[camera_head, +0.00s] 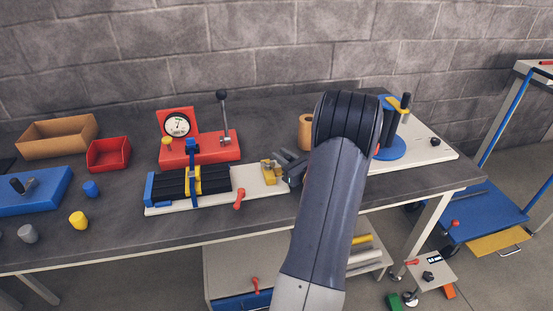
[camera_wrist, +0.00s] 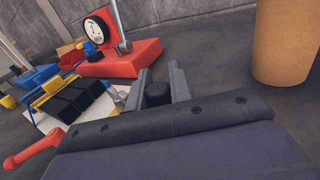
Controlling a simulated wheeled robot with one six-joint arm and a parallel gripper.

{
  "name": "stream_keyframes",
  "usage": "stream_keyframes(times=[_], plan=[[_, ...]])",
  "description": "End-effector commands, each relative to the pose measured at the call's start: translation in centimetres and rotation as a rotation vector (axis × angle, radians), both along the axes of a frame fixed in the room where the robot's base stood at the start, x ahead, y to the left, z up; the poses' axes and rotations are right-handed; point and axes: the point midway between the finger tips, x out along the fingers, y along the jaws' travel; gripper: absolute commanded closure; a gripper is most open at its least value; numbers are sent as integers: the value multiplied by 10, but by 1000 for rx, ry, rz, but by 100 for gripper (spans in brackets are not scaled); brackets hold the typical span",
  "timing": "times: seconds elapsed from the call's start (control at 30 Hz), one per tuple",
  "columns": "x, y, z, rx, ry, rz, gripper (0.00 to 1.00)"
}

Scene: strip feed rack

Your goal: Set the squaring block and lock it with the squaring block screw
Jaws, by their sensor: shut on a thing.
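My gripper (camera_head: 288,163) is at the right end of the cream base plate (camera_head: 215,201), beside a small brass-coloured block (camera_head: 269,172), which looks like the squaring block. In the wrist view my gripper's two grey fingers (camera_wrist: 158,88) are shut on a dark round knob (camera_wrist: 157,95), probably the squaring block screw. My arm hides part of this area in the head view. I cannot tell whether the knob is seated. On the plate, left of the block, is a black ribbed bed (camera_head: 216,180) with a yellow and blue bridge (camera_head: 193,172) across it.
A red lever (camera_head: 239,199) sticks out at the plate's front edge. A red stand with a dial gauge (camera_head: 177,126) is behind it. A tan cylinder (camera_head: 305,132) and a blue round stand (camera_head: 392,149) are to the right. Bins and small coloured knobs lie left.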

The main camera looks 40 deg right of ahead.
Motion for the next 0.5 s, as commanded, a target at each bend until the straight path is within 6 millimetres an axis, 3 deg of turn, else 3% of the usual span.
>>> stream_keyframes(times=[0.13, 0.17, 0.27, 0.5], plan=[[-2, -3, 0, 0, 1, -11, 100], [-2, -3, 0, 0, 1, -11, 79], [-2, -3, 0, 0, 1, -11, 71], [-1, -2, 0, 0, 0, -8, 71]])
